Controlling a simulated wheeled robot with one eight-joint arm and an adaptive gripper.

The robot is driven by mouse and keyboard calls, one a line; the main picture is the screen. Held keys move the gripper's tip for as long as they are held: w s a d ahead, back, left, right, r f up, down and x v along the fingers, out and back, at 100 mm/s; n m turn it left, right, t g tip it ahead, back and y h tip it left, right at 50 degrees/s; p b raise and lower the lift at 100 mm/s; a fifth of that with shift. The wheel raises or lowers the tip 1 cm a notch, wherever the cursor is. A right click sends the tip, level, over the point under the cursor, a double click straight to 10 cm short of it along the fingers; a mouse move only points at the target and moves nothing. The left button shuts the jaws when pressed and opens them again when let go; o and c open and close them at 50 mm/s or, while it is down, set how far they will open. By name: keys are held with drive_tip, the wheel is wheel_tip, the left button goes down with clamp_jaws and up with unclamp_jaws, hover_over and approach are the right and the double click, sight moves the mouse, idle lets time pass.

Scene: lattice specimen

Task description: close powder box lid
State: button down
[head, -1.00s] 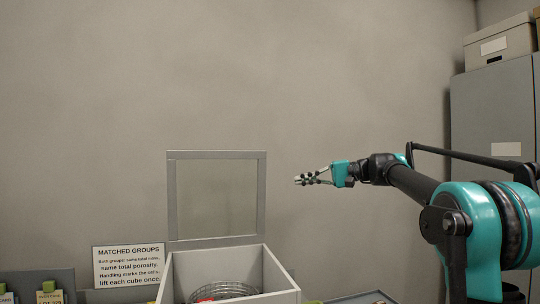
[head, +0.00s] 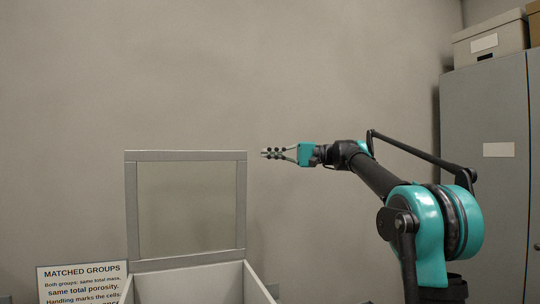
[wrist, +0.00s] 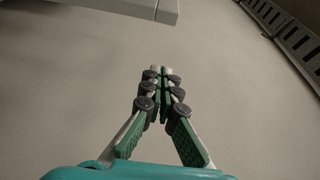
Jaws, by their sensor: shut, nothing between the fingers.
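The powder box (head: 258,286) is pale grey and stands at the bottom of the head view, cut off by the lower edge. Its framed lid (head: 186,155) with a see-through panel stands open, upright at the back of the box. My gripper (head: 266,153) is shut and empty, in the air just right of the lid's upper right corner and apart from it in the picture. In the wrist view my gripper (wrist: 160,75) shows its fingers together with nothing between them. A pale grey bar (wrist: 140,8) at the top there may be the lid's frame; I cannot be sure.
A sign (head: 80,283) reading "MATCHED GROUPS" stands left of the box. A grey cabinet (head: 490,190) with boxes (head: 490,42) on top is at the right. A bare wall (head: 190,70) lies behind. The air above the lid is clear.

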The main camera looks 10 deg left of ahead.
drive_tip(key=s+a, duration=0.4)
drive_tip(key=a, duration=0.1)
drive_tip(key=shift+s, duration=0.35)
drive_tip(key=shift+f, duration=0.1)
